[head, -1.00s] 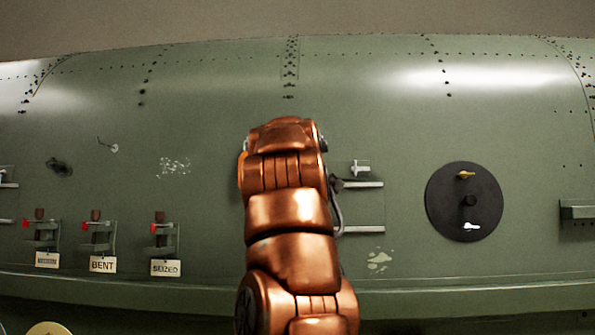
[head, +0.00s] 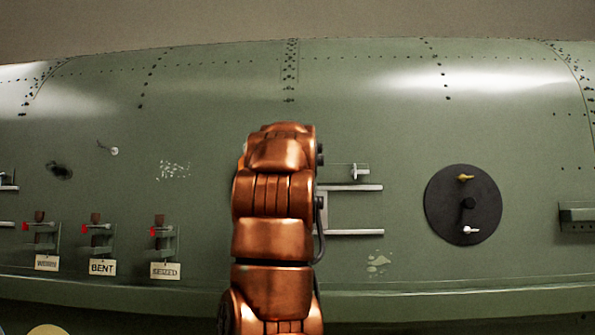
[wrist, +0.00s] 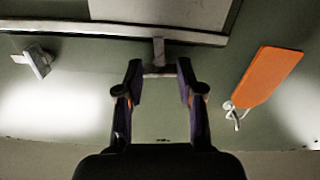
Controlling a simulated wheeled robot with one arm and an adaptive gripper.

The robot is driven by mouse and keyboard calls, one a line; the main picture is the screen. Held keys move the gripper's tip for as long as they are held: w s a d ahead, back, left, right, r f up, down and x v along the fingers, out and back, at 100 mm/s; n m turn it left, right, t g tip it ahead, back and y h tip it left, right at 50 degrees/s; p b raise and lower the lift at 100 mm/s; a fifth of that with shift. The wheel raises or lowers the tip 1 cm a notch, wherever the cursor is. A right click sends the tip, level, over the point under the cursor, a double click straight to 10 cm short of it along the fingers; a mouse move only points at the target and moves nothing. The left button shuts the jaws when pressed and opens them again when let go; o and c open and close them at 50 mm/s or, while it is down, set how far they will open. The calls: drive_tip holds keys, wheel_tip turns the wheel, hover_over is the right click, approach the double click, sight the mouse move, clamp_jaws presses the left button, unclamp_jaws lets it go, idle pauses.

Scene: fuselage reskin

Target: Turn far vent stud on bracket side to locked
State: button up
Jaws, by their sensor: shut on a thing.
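In the wrist view my gripper (wrist: 159,72) has its two fingers on either side of a small grey T-shaped stud (wrist: 158,52). The stud's crossbar spans the gap between the fingertips, and its stem meets the edge of a pale rail. I take it for the vent stud; which way it is turned relative to locked I cannot tell. A second grey stud (wrist: 38,61) stands at the left of the wrist view, apart from the fingers. In the head view my copper arm hides the gripper and the held stud; another stud (head: 361,171) shows right of the arm.
An orange tag (wrist: 268,77) hangs close right of the fingers in the wrist view. Pale rails (head: 352,187) project right of my arm. A black disc (head: 447,209) with small levers is farther right. Tagged brackets, one reading BENT (head: 102,267), are at left.

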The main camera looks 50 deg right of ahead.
drive_tip(key=shift+m, duration=0.6)
drive_tip(key=o, duration=1.1)
drive_tip(key=shift+o, duration=0.2)
drive_tip(key=shift+s+a, duration=0.1)
drive_tip(key=v, duration=1.1)
drive_tip(key=shift+s+a, duration=0.2)
drive_tip(key=shift+a, duration=0.2)
drive_tip(key=shift+w, duration=0.1)
